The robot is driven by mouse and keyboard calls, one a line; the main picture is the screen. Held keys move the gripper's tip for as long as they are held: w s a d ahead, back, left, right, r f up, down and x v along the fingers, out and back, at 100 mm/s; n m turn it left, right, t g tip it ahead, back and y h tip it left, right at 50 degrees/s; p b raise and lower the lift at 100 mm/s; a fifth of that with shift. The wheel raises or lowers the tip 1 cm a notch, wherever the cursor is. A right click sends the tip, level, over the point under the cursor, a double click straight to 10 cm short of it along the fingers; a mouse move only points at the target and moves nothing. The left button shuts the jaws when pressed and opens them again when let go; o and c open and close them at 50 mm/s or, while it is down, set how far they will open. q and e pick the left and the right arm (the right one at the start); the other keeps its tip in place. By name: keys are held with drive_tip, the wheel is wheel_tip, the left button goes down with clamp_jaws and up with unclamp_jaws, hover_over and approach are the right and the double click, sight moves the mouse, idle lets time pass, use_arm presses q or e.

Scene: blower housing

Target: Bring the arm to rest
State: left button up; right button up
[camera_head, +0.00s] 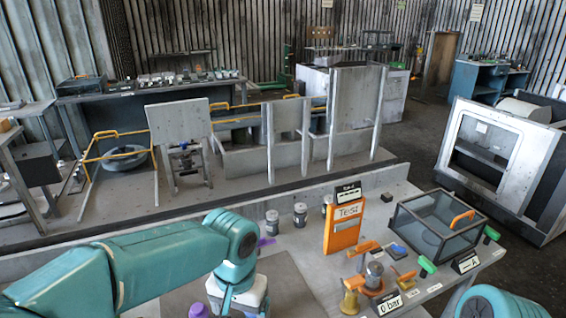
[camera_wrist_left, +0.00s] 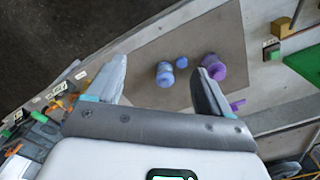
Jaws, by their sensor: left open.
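My left arm (camera_head: 90,275) comes in from the left, bent over the near bench, with its white wrist (camera_head: 240,297) low over it. In the left wrist view my left gripper (camera_wrist_left: 161,66) is open, its two grey fingers spread and nothing between them. Beyond the fingers, a blue cylindrical part (camera_wrist_left: 165,75) and a purple part (camera_wrist_left: 213,66) stand on a grey-brown mat (camera_wrist_left: 205,35), apart from the fingers as far as I can tell. A teal piece of my right arm (camera_head: 500,303) shows at the bottom right edge; its gripper is out of frame.
The bench holds an orange "Test" panel (camera_head: 344,228), grey cylinders (camera_head: 300,213), orange-handled parts (camera_head: 374,272) and a clear-lidded box (camera_head: 436,225). A raised ledge (camera_head: 150,236) runs behind my left arm. A grey cabinet (camera_head: 495,150) stands at right.

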use_arm(q)
drive_tip(key=s+a+f+n+h+b, duration=0.1)
drive_tip(key=s+f+b, duration=0.2)
drive_tip(key=f, duration=1)
drive_tip(key=s+a+f+n+h+b, duration=0.1)
drive_tip(key=s+f+n+b, duration=0.1)
drive_tip(key=s+f, duration=0.6)
drive_tip(key=s+a+f+n+h+b, duration=0.2)
drive_tip(key=s+f+b, duration=0.3)
drive_tip(key=f, duration=1.5)
drive_tip(key=shift+s, duration=0.55)
use_arm(e)
wheel_tip(320, 180, down, 10)
drive_tip(key=shift+s, duration=0.25)
use_arm(q)
drive_tip(key=shift+a, duration=0.1)
drive_tip(key=shift+r, duration=0.1)
